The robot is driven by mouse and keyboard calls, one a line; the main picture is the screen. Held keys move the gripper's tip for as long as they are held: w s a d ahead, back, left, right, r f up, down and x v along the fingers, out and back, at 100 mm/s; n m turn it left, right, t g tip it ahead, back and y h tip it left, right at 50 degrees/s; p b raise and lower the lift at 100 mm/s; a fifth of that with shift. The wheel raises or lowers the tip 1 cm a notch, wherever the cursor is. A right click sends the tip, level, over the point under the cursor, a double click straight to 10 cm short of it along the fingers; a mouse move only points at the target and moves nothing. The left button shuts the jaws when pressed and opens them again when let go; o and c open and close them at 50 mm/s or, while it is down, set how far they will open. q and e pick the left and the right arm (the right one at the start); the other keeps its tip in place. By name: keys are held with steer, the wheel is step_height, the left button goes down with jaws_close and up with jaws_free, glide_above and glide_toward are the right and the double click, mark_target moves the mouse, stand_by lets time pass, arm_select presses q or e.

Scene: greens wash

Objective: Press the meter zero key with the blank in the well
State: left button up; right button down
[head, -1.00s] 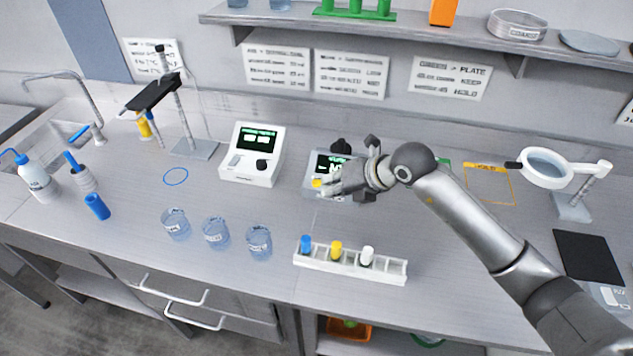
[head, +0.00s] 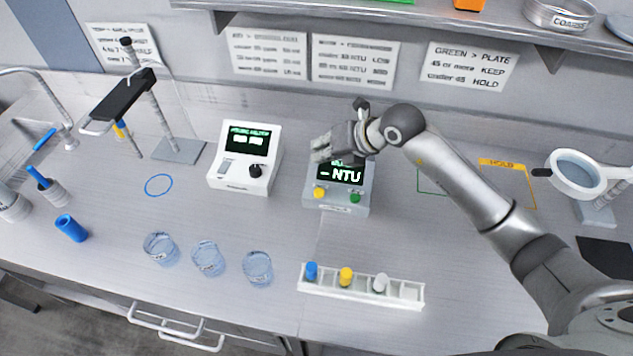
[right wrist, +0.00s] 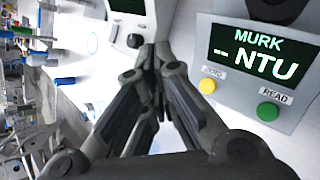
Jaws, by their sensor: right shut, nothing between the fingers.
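The turbidity meter (head: 361,200) stands mid-bench, its dark screen reading NTU after a dash; in the right wrist view (right wrist: 300,25) the screen reads MURK and NTU. Its yellow zero key (head: 319,193) is at the front left and also shows in the right wrist view (right wrist: 207,86). The green READ key (head: 355,198) is beside it. My right gripper (head: 322,152) is shut and empty, above the meter's back left, apart from the keys. The meter's well is hidden, so I cannot tell whether the blank is in it. My left gripper is not in view.
A white rack (head: 362,294) in front holds vials with blue, yellow and white caps. A white instrument (head: 240,180) stands left of the meter. Several clear beakers (head: 208,260) stand front left. A magnifier (head: 577,173) is at right. Bench between meter and rack is clear.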

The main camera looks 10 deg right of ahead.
steer(key=s, duration=0.1)
steer(key=b, duration=0.3)
glide_above(321, 189)
step_height(321, 189, down, 4)
steer(key=shift+r, duration=0.1)
step_height(321, 189, down, 4)
steer(key=shift+r+b, duration=0.2)
steer(key=shift+b, duration=1.05)
steer(key=shift+f+b, duration=0.4)
steer(key=shift+f, duration=0.15)
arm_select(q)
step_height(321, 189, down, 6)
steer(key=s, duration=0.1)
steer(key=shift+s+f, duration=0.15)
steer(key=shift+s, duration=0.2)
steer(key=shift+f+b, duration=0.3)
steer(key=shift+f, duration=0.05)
arm_select(e)
steer(key=shift+f, duration=0.4)
